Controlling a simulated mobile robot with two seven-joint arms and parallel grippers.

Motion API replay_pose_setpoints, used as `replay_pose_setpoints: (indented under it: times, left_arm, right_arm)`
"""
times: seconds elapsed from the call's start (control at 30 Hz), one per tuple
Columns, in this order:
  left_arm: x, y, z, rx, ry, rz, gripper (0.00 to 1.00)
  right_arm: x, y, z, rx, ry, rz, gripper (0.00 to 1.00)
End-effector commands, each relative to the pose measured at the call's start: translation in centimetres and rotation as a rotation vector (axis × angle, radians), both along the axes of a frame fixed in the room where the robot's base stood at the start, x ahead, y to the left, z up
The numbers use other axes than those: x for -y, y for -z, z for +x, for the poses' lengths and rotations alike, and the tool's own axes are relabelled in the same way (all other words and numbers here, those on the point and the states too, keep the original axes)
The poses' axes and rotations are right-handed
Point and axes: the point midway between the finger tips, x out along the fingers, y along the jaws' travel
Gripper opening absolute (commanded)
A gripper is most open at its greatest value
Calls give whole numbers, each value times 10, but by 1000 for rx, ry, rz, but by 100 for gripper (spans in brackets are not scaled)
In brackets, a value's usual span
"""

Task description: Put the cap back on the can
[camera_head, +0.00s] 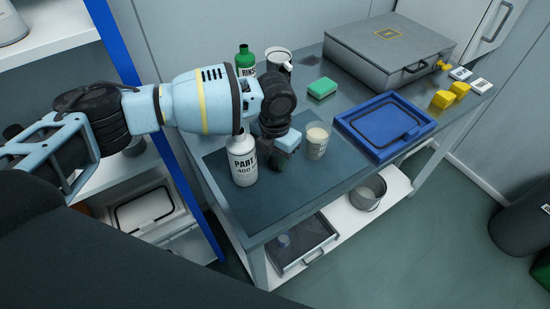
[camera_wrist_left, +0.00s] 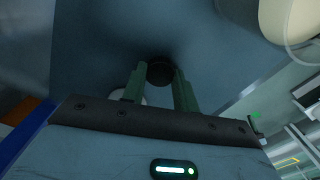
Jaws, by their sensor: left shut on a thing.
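The white can with black "PART" lettering (camera_head: 243,162) stands upright on the dark mat at the left of the table. My left gripper (camera_head: 275,160) is low over the mat, just right of the can. In the left wrist view its two green fingers are shut on a small dark round thing, which looks like the cap (camera_wrist_left: 161,71). A pale rounded edge, perhaps the can, shows behind the finger on the left. My right gripper is not in view.
A cup of beige stuff (camera_head: 317,141) stands close right of my gripper. A blue tray (camera_head: 367,150), a green sponge (camera_head: 322,88), a green bottle (camera_head: 245,58) and a grey case (camera_head: 390,48) stand farther off. The mat's front is clear.

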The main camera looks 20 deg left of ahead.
Motion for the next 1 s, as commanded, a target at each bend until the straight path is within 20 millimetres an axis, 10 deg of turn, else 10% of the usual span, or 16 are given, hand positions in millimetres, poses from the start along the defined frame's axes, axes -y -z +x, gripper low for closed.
replay_pose_setpoints:
  times: [0.3,1.0]
  left_arm:
    - [4,-34,0,0,4,-2,9]
    - [149,-45,-21,-1,2,-1,9]
  right_arm:
    - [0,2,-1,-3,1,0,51]
    - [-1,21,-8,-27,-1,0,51]
